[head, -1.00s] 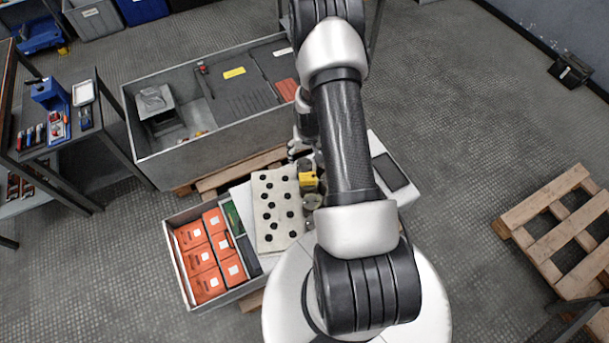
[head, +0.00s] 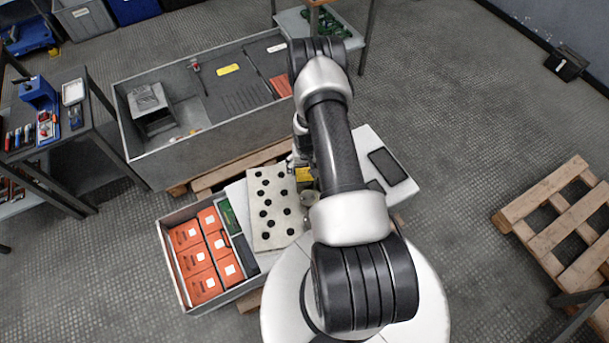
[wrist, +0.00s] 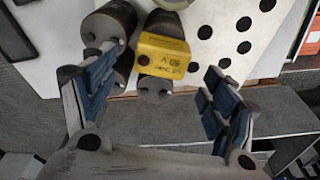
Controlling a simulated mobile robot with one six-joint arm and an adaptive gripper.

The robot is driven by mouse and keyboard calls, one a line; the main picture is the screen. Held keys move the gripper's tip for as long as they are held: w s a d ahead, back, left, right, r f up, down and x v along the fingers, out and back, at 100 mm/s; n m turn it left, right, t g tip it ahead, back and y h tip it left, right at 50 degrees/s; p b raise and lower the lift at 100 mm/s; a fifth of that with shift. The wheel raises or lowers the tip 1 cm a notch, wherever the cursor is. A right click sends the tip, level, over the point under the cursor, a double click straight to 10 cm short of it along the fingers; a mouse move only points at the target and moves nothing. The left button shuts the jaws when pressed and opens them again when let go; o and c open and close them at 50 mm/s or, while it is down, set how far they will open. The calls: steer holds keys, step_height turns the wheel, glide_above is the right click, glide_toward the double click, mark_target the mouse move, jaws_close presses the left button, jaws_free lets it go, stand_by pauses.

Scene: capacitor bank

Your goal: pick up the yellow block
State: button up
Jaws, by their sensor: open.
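The yellow block (wrist: 163,55) shows dark printed markings in the wrist view. It sits among grey cylinders, with one cylinder (wrist: 108,27) at its left and another partly under or behind it. My gripper (wrist: 155,95) is open, with one blue-padded finger to the left of the block and the other to the right and lower. The block lies above the gap between the fingertips in the picture, and no contact with it is clear. In the head view the yellow block (head: 304,174) is partly hidden by my arm.
A white board with black dots (head: 272,208) lies beside the block. A grey box of orange packs (head: 183,285) stands at the front left. A large grey bin (head: 165,169) is behind. A wooden pallet (head: 545,213) lies at the right, with open floor between.

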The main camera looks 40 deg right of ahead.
mark_target(305, 172)
steer(key=f+b, duration=0.1)
steer(key=f, duration=0.4)
steer(key=shift+w+d+b, duration=0.1)
steer(key=shift+w+b, duration=0.1)
steer(key=shift+b, duration=0.2)
steer(key=shift+r, duration=0.1)
steer(key=shift+c, duration=0.2)
steer(key=c, duration=1.3)
